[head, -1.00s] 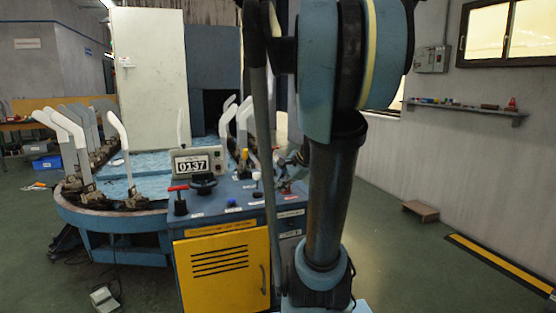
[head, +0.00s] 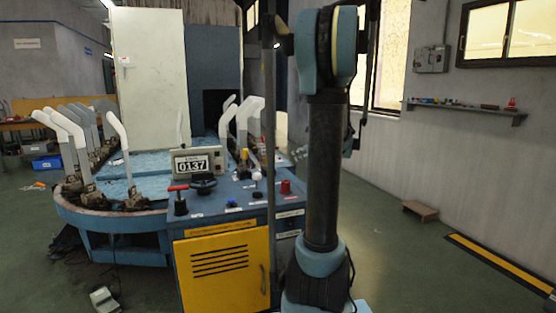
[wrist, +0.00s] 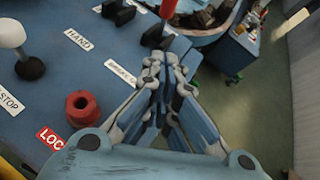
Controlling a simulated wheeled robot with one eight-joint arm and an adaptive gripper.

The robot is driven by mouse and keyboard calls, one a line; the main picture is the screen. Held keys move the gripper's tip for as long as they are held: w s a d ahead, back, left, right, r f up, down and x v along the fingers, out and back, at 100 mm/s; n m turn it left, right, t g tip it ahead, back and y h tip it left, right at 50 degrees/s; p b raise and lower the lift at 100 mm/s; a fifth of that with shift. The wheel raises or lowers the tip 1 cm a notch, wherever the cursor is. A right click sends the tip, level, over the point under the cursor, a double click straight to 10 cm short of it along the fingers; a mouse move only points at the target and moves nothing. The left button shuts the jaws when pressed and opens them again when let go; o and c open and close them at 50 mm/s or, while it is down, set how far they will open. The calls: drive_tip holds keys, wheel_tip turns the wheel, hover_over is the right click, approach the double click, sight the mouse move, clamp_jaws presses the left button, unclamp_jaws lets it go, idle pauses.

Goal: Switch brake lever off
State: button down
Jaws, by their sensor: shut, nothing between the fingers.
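The blue control panel (head: 222,205) carries several levers and knobs. I cannot tell for sure which one is the brake lever. A red-handled lever (head: 178,188) stands at its left front. A red knob (head: 286,187) sits at the right end and shows near the LOC label in the wrist view (wrist: 82,107). A white-knobbed lever (head: 257,177) stands beside it, also in the wrist view (wrist: 12,34). In the wrist view, a red-topped lever (wrist: 167,9) stands beyond my fingertips. My gripper (wrist: 163,64) is shut and empty near the panel edge, apart from the red knob. My arm mostly hides it in the head view.
A counter box (head: 197,163) reading 0137 and a black knob (head: 203,183) stand on the panel. A yellow cabinet door (head: 222,275) is below. White sock forms (head: 120,140) ring the machine. Floor (head: 420,255) at right is mostly clear, with a small step (head: 420,210).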

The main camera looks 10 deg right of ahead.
idle(0.3)
drive_tip(key=w+a+r+x, duration=0.1)
drive_tip(key=r+x, duration=0.1)
drive_tip(key=x, duration=1)
drive_tip(key=shift+w+a, duration=0.2)
drive_tip(key=shift+a, duration=0.1)
drive_tip(key=shift+w+d+r, duration=0.1)
drive_tip(key=shift+d+r, duration=0.05)
drive_tip(key=shift+r, duration=0.1)
